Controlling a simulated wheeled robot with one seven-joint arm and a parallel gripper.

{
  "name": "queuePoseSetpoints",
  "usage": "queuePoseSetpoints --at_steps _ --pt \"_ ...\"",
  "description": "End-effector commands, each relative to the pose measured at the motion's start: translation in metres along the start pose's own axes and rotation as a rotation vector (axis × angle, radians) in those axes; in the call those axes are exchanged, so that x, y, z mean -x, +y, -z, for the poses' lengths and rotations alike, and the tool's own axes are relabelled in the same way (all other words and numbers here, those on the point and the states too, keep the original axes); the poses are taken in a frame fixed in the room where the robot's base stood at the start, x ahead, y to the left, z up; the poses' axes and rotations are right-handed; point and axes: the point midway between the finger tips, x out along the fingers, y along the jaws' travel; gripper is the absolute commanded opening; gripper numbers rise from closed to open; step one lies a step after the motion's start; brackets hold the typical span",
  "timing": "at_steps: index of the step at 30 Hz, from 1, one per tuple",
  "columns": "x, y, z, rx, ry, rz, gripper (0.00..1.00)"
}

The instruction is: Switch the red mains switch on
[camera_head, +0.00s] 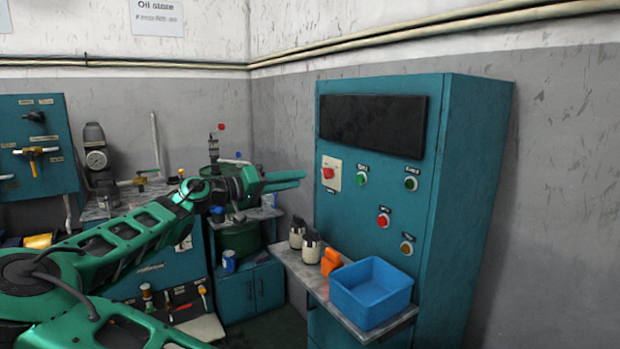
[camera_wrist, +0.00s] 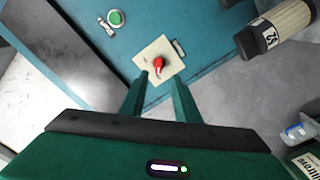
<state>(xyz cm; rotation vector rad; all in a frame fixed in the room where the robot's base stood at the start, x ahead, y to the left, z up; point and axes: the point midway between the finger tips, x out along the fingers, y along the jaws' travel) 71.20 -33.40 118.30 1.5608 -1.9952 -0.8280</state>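The red mains switch (camera_head: 328,173) sits on a cream plate (camera_head: 332,181) at the upper left of the teal control cabinet's front. In the wrist view the red switch (camera_wrist: 158,64) shows on its cream plate (camera_wrist: 150,54), just beyond and between my fingertips. My gripper (camera_head: 304,180) points at the cabinet from the left, its fingers short of the switch in the head view. In the wrist view my gripper (camera_wrist: 157,82) has its two green fingers apart with nothing between them. I cannot tell the switch's on or off position.
Green buttons (camera_head: 362,178) and a red button (camera_head: 383,220) sit on the same panel, below a dark screen (camera_head: 374,123). A shelf below holds a blue bin (camera_head: 372,318), an orange object (camera_head: 331,261) and dark-topped bottles (camera_head: 311,248). The air before the panel is clear.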

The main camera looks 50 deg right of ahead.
Motion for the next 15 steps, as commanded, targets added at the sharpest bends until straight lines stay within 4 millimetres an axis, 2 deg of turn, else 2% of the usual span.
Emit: queuePoseSetpoints --at_steps 9,15 --pt "-0.052 -0.001 0.0 0.0 0.003 0.003 0.29" --pt "-0.074 -0.001 0.001 0.0 0.004 0.005 0.29"
